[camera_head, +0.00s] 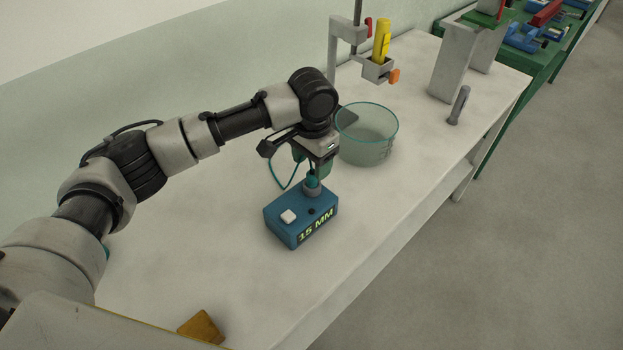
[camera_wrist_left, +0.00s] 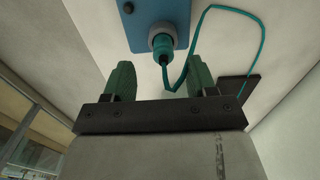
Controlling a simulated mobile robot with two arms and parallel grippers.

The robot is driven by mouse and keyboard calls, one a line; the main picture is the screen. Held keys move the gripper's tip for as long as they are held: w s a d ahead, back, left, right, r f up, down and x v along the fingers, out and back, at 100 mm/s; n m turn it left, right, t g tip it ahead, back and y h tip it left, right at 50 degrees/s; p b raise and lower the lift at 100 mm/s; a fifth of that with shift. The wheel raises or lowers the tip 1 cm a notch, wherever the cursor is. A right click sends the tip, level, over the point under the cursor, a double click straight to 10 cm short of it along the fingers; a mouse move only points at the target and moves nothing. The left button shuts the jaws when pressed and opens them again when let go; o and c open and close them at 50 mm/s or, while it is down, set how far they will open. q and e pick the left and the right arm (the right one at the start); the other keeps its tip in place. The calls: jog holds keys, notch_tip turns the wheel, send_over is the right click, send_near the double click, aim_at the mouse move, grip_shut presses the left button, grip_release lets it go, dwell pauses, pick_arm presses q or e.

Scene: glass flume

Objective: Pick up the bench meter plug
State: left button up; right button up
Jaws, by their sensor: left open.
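The bench meter (camera_head: 285,232) is a blue box marked "15 MM" on the white bench. Its teal plug (camera_head: 312,181) stands in a grey round socket on the box top, and a teal cable runs from it. My left gripper (camera_head: 311,166) is over the plug, pointing down. In the left wrist view, the open green fingers (camera_wrist_left: 160,72) lie to either side of the line to the plug (camera_wrist_left: 161,48), with the plug just beyond their tips. The fingers partly hide the plug in the head view. My right gripper is out of view.
A clear glass beaker (camera_head: 366,145) stands just behind and right of the meter. A clamp stand with a yellow item (camera_head: 382,42) is further back. A grey upright (camera_head: 459,105) stands near the right edge. A yellow-brown block (camera_head: 201,327) lies at the front.

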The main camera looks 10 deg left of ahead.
aim_at(312, 173)
pick_arm(q)
jog(key=f, duration=0.1)
jog(key=f+p, duration=0.1)
jog(key=f, duration=0.1)
jog(key=shift+w+f, duration=0.3)
jog(key=shift+f, duration=0.75)
jog(key=shift+c, duration=1.9)
jog(key=c, duration=0.6)
jog(key=shift+c, duration=0.2)
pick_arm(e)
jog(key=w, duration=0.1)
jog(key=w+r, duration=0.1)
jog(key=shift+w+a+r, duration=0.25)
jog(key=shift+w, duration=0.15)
